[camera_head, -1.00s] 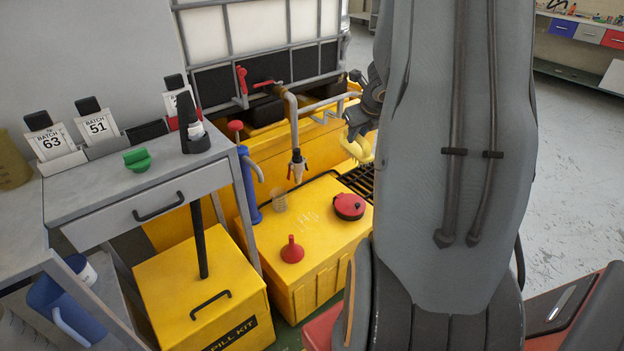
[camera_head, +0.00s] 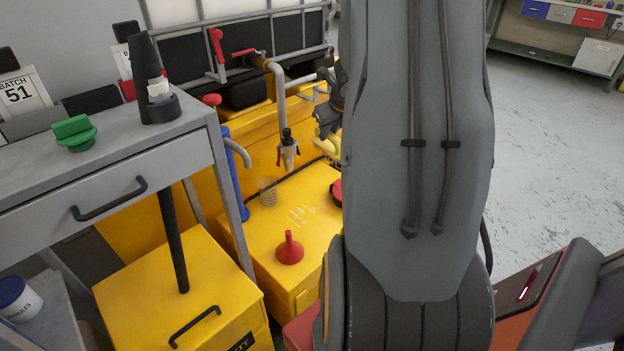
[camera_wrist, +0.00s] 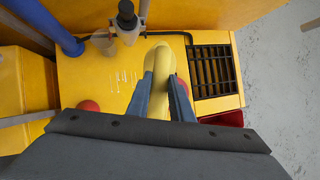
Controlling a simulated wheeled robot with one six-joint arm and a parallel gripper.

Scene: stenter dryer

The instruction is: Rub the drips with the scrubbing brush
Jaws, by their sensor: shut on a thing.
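The drips (camera_head: 302,214) are thin pale marks on the top of a yellow box (camera_head: 268,226). In the wrist view, the drips (camera_wrist: 122,78) lie just left of the brush. My gripper (camera_wrist: 160,90) is shut on the yellow scrubbing brush (camera_wrist: 160,62), whose handle shows between the two fingers. In the head view, the brush (camera_head: 329,146) shows as a yellow patch behind my arm, above the far part of the box. My arm hides much of my gripper there. The brush looks apart from the drips; its exact height above the box is hard to tell.
A red funnel (camera_head: 289,249), a clear beaker (camera_head: 267,192) and a partly hidden red lid (camera_head: 336,193) stand on the box. A tap pipe (camera_head: 281,100) with a nozzle hangs over it. A dark grate (camera_wrist: 210,72) lies right. A grey bench (camera_head: 120,160) stands left.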

